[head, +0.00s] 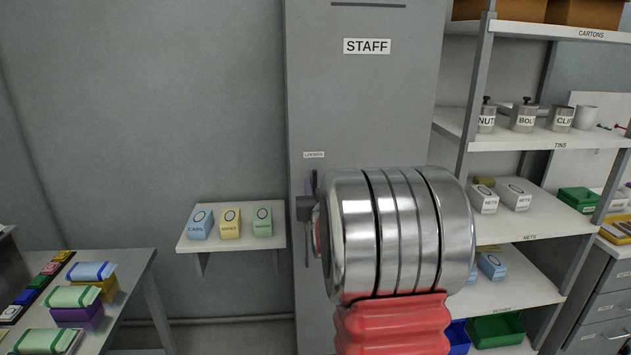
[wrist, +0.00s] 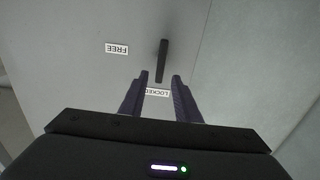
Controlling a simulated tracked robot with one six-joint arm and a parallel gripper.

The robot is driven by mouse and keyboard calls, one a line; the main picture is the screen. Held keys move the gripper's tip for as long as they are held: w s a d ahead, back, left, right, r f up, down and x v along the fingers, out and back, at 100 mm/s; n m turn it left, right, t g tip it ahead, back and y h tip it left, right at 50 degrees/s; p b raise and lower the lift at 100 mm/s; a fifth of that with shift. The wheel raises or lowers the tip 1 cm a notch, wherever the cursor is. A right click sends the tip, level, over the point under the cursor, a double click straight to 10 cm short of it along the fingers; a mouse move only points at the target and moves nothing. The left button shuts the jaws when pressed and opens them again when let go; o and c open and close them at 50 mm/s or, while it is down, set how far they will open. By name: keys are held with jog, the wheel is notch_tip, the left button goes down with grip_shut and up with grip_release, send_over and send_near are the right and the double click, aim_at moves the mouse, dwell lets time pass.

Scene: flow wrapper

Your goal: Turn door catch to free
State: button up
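The door catch (wrist: 162,60) is a dark bar on the grey door, in the wrist view. Its lower end in that view points at the upside-down LOCKED label (wrist: 157,92). The FREE label (wrist: 117,48) is to the bar's left. My gripper (wrist: 160,75) is open, with its two purple fingertips on either side of the bar's lower end in the picture. I cannot tell whether they touch it. In the head view, my gripper (head: 314,183) is at the left part of the STAFF door (head: 366,110), below the LOCKED label (head: 314,155). My arm hides much there.
A small wall shelf (head: 232,240) with several boxes is left of the door. A table (head: 122,268) with packs stands at the lower left. A shelf rack (head: 478,90) with tins and boxes is at the right. The wall above the small shelf is clear.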

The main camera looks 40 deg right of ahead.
aim_at(315, 178)
jog(key=shift+x, duration=2.2)
jog(key=shift+c, duration=0.2)
grip_shut()
